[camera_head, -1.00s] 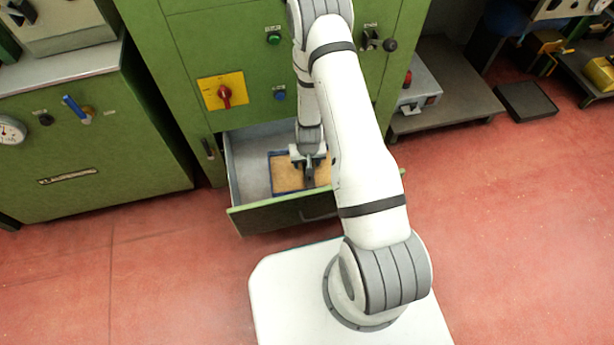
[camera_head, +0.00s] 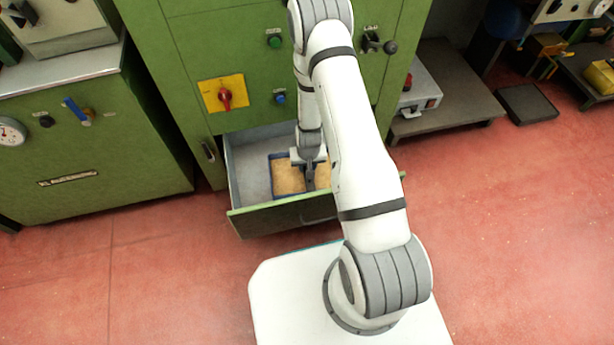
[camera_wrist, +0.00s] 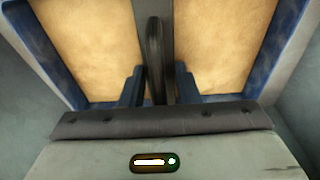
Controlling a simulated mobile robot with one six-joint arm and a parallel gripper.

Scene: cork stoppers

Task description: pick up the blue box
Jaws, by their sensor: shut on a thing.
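The blue box (camera_head: 272,178) sits inside the open drawer, with a tan, cork-coloured inside showing between its blue walls. In the wrist view, its blue side wall (camera_wrist: 272,58) frames the tan surface. A dark upright bar, seemingly a handle (camera_wrist: 155,45), runs over the middle of the box. My gripper (camera_head: 309,180) is down at the box, and in the wrist view its fingers (camera_wrist: 160,88) are shut on the dark bar from both sides. My arm hides the right part of the box in the head view.
The drawer (camera_head: 248,165) is pulled out of the green cabinet (camera_head: 190,90), with its front panel (camera_head: 280,217) close to my base. Its walls stand around the box, with bare floor to the left. A red knob (camera_head: 225,96) sits on the cabinet face above.

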